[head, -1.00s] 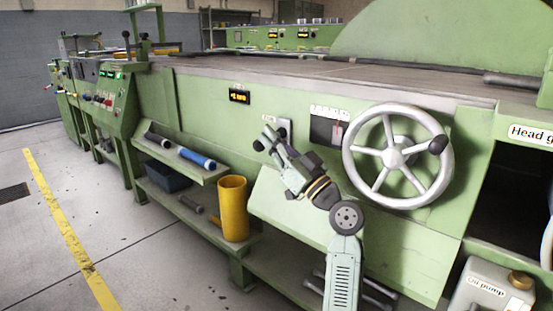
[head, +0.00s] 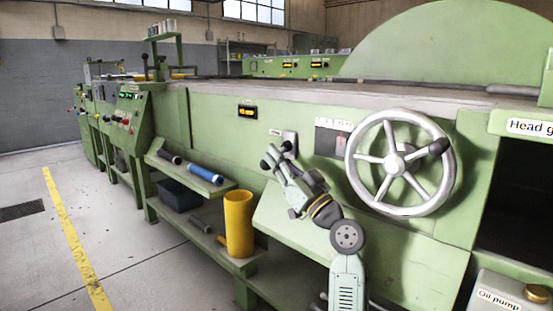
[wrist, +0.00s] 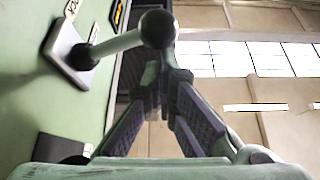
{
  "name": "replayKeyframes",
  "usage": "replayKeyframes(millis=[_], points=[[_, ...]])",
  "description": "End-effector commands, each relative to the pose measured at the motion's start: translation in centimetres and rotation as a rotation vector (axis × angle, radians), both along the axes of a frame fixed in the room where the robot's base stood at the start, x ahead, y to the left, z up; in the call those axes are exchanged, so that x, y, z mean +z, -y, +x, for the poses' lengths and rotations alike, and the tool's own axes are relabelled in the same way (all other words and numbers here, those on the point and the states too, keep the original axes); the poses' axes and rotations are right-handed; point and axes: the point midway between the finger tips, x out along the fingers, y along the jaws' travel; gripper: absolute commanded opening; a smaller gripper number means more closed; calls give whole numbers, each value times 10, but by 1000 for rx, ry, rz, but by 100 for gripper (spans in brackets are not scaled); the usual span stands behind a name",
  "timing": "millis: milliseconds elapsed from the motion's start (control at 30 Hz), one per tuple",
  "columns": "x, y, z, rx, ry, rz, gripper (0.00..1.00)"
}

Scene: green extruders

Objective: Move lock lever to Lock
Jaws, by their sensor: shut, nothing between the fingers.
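The lock lever (wrist: 118,44) is a pale rod ending in a black ball. In the wrist view it sticks out to the right from a light plate on the green wall. Its plate (head: 292,139) shows in the head view, left of the handwheel, with a small label above it too small to read. My gripper (head: 273,155) is by this plate and partly covers the lever there. In the wrist view my gripper (wrist: 162,72) is shut and empty, its fingertips just below the ball in the picture. I cannot tell whether they touch it.
A silver handwheel (head: 398,165) with a black knob is right of my gripper. A yellow cylinder (head: 239,222) stands on a low shelf to the left, below a blue roll (head: 206,174). An oil pump box (head: 510,297) is at lower right. The floor at left is open.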

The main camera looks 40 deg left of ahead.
Motion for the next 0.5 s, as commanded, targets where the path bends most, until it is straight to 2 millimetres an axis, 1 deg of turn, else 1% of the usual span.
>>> replayKeyframes(millis=[167,267,367,500], points=[[0,0,0,0,0,0,0],[4,0,0,-1,1,1,0],[16,0,0,-1,3,1,0],[44,0,0,0,5,2,0]])
